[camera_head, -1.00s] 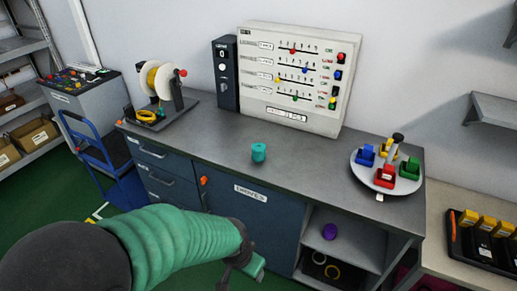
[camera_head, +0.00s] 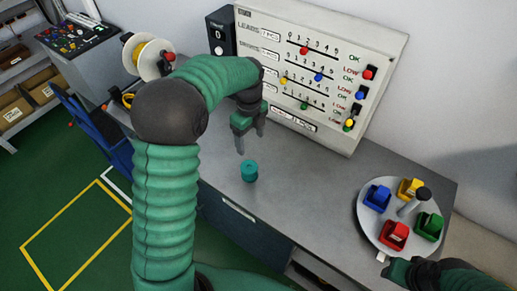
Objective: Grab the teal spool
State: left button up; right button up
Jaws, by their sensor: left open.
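The teal spool (camera_head: 249,172) stands upright on the grey bench top, left of the middle of the bench. My left gripper (camera_head: 250,144) is open and empty, with its fingers pointing down. It hangs above and just behind the spool in the picture, apart from it. The spool is in full view. Part of my right arm shows at the bottom right corner, with the right gripper (camera_head: 396,270) close to the round tray; its jaws are not clear.
A round white tray (camera_head: 366,222) with blue, yellow, red and green bins stands at the right of the bench (camera_head: 310,185). A panel with sliders (camera_head: 330,65) stands at the back. The bench middle is clear.

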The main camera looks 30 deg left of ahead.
pick_arm(q)
send_over(250, 167)
jog(key=f, duration=0.2)
jog(key=s+f, duration=0.1)
jog(key=f, duration=0.1)
jog(key=shift+a+f+p, duration=0.15)
jog(key=shift+f+p, duration=0.2)
jog(key=f, duration=0.2)
jog(key=w+f, duration=0.1)
jog(key=f, duration=0.1)
jog(key=w+f, duration=0.1)
jog(key=f, duration=0.1)
jog(key=shift+f+p, duration=0.3)
jog(key=shift+p, duration=0.1)
jog(key=f, duration=0.1)
jog(key=s+f+p, duration=0.1)
jog(key=f, duration=0.1)
jog(key=shift+s+f, duration=0.15)
jog(key=shift+f, duration=0.5)
jog(key=shift+w+f, duration=0.15)
jog(key=shift+w, duration=0.05)
jog(key=shift+c, duration=1)
jog(key=shift+s, duration=0.1)
jog(key=c, duration=1.2)
pick_arm(e)
jog(key=v, duration=0.2)
jog(key=s+v, duration=0.1)
jog(key=v, duration=0.1)
jog(key=shift+f, duration=0.15)
